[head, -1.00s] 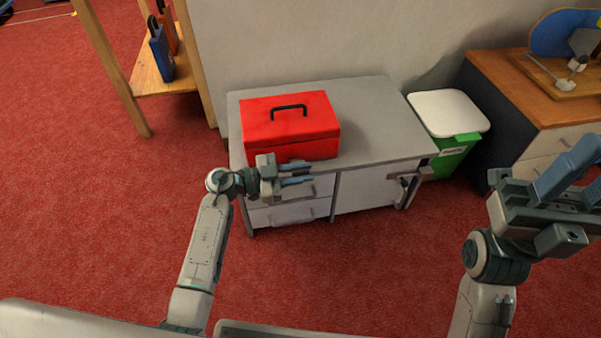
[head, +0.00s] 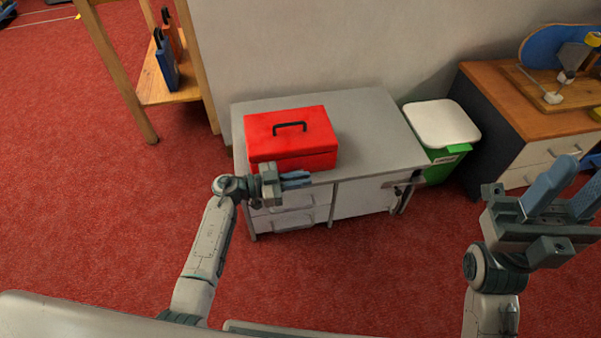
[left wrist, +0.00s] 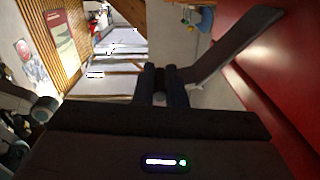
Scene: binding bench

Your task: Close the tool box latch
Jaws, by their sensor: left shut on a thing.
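The red tool box (head: 290,135) with a black top handle sits lid down on the grey cabinet. My left gripper (head: 297,180) is at the front of the box, fingers together. In the left wrist view, a grey strip, which looks like the latch (left wrist: 232,48), slants out from the red box front (left wrist: 285,65) to the fingertips (left wrist: 160,72). The fingers are shut on its end, though the contact is dark. In the head view the latch is hidden or too small to see. My right gripper (head: 566,188) is open and empty, off to the right.
The cabinet top (head: 375,135) is clear right of the box. A green bin with a white lid (head: 442,124) stands beside the cabinet. A wooden-topped cabinet (head: 530,110) is at the right, a wooden shelf (head: 170,96) at the back left.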

